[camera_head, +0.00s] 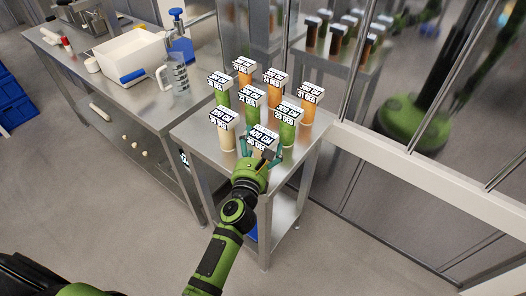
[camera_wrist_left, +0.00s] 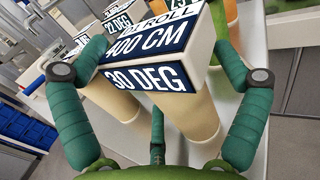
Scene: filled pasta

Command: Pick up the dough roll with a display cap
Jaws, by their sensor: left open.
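Several upright dough rolls, cream, green and orange, stand on a small steel table (camera_head: 203,137), each with a white display cap with dark labels. The front roll's cap (camera_head: 263,137) is at my left gripper (camera_head: 262,158). In the left wrist view this cap (camera_wrist_left: 150,62) reads "400 CM, 30 DEG" above a cream roll (camera_wrist_left: 195,112). The left gripper (camera_wrist_left: 160,110) is open, its teal fingers spread around the front roll. I cannot tell whether they touch it. My right gripper is not in view.
Other capped rolls, such as a cream one (camera_head: 227,136) and a green one (camera_head: 288,132), stand close beside and behind. A longer steel bench (camera_head: 150,107) at left holds a white bin (camera_head: 128,55) and a clear jug (camera_head: 177,74). A reflective glass wall stands at right.

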